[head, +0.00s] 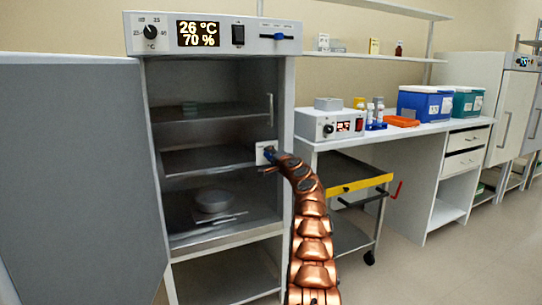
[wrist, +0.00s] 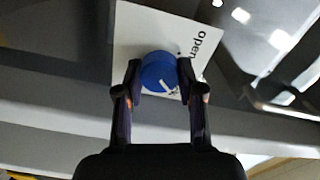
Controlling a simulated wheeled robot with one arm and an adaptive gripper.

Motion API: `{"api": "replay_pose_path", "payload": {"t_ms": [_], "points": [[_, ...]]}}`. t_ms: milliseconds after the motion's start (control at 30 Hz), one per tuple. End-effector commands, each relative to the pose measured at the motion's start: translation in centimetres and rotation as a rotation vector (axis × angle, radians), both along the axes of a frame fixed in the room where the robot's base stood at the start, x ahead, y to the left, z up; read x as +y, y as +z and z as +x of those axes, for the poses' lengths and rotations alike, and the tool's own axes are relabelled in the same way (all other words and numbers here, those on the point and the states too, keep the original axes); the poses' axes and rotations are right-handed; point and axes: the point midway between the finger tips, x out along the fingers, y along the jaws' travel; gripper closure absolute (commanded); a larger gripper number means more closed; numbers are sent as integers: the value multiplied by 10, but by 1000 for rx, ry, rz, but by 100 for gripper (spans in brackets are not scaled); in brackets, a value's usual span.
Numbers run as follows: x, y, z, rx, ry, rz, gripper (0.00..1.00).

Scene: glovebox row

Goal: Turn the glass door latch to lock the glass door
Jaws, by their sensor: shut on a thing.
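The glass door latch is a round blue knob (wrist: 158,72) with a white mark, set on a white plate (wrist: 137,25) that reads "open"; the rest of the lettering is hidden. In the wrist view my gripper (wrist: 159,76) has one finger on each side of the knob and is shut on it. In the head view my gripper (head: 270,158) is at the white plate (head: 260,153) on the cabinet's right front edge, and the knob is mostly hidden. The glass door (head: 270,110) appears to cover the cabinet opening, with a vertical handle at its right.
The grey outer door (head: 75,170) stands wide open at the left. The cabinet's top panel (head: 209,34) reads 26 °C and 70 %. A cart with a yellow edge (head: 360,184) and a white bench (head: 440,128) stand at the right. The floor at the lower right is clear.

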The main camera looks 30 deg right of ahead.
Motion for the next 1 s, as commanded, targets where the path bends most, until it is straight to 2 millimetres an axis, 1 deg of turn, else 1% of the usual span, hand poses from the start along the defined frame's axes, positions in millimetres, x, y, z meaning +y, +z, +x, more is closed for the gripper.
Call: {"api": "replay_pose_path", "payload": {"t_ms": [267,667,700,900,1000], "points": [[0,0,0,-6,-1,53,97],[0,0,0,-6,-1,57,97],[0,0,0,-6,-1,57,58],[0,0,0,-5,0,56,37],[0,0,0,-5,0,56,37]]}}
